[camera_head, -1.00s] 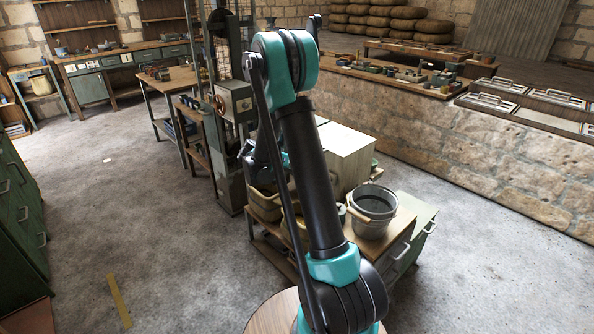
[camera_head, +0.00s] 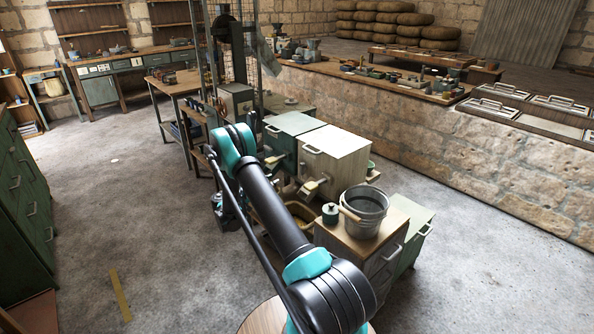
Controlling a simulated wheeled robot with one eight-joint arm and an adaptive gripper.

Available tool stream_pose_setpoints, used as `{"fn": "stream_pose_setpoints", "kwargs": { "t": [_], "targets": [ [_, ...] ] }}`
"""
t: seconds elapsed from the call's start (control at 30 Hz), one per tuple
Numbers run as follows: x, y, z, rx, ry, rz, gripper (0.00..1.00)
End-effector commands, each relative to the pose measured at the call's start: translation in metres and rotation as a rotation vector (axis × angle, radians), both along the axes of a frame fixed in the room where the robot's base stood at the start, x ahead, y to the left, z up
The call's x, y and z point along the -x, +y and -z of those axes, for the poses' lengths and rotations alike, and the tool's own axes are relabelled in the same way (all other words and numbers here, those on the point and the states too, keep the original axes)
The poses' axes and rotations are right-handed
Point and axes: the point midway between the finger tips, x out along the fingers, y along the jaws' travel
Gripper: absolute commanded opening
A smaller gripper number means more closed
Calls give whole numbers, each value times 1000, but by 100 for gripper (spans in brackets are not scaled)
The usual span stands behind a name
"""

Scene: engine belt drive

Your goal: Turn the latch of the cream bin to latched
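My gripper (camera_head: 224,216) seems to be the small dark part hanging left of my arm, over the floor and apart from the bin.
A green bin (camera_head: 293,124) with a similar tan piece stands just behind the cream bin. A metal bucket (camera_head: 365,212) and a green jar (camera_head: 330,213) stand on the wooden cabinet in front. A yellowish tub (camera_head: 301,212) sits below the bins. The floor to the left is free.

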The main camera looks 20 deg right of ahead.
Motion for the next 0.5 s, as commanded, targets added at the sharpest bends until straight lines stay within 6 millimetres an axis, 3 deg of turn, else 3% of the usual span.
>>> {"fn": "stream_pose_setpoints", "kwargs": {
  "t": [0.5],
  "targets": [
    [-31,-89,0,-1,3,4,35]
  ]
}}
